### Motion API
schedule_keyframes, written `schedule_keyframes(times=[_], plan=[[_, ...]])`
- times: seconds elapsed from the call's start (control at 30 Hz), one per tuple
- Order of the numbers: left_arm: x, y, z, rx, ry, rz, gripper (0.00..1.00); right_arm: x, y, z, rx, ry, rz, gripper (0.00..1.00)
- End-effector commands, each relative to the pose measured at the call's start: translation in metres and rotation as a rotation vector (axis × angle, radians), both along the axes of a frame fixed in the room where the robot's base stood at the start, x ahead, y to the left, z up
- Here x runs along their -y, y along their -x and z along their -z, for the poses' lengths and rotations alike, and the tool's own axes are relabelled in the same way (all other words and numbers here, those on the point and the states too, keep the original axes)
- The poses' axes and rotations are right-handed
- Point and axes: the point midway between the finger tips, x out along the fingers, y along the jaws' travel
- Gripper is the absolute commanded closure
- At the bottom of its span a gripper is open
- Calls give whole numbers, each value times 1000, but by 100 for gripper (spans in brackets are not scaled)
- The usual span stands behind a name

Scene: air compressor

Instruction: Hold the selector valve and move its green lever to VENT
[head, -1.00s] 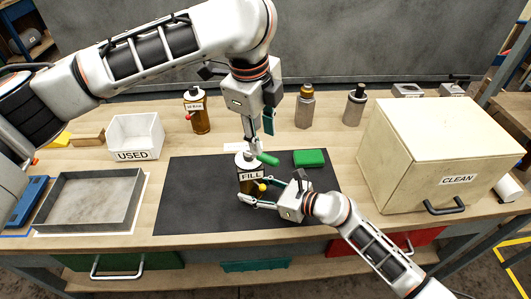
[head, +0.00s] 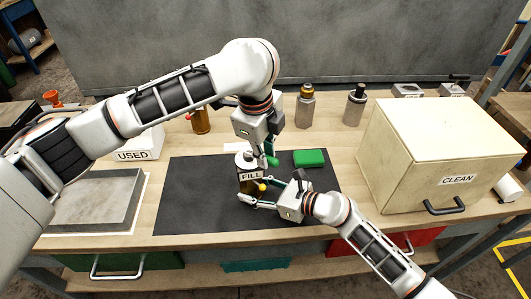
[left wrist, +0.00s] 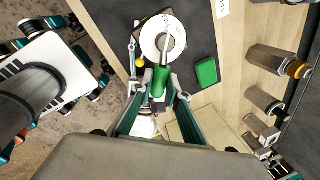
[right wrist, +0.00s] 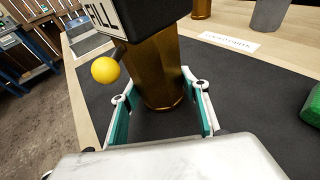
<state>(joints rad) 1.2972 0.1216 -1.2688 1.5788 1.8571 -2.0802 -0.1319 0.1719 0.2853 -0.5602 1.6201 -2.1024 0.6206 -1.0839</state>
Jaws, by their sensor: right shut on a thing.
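The disc's lettering is too small to read.
A green block (head: 309,158) lies on the dark mat (head: 200,205) to the valve's right. The CLEAN box (head: 420,165) stands at right, several bottles, including a grey one (head: 305,108), behind. My left arm partly covers the USED bin (head: 140,150) and metal tray (head: 90,205).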

Motion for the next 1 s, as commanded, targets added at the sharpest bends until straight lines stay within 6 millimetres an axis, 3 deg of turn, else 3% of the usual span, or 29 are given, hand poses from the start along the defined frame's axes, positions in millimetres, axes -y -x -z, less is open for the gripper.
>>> schedule_keyframes(times=[0.47, 1.0], plan=[[-4, 3, 0, 0, -1, 77, 100, 0, 0, 0, 0, 0, -1, 72], [-24, 15, 0, -1, -1, 535, 100, 0, 0, 0, 0, 0, -1, 73]])
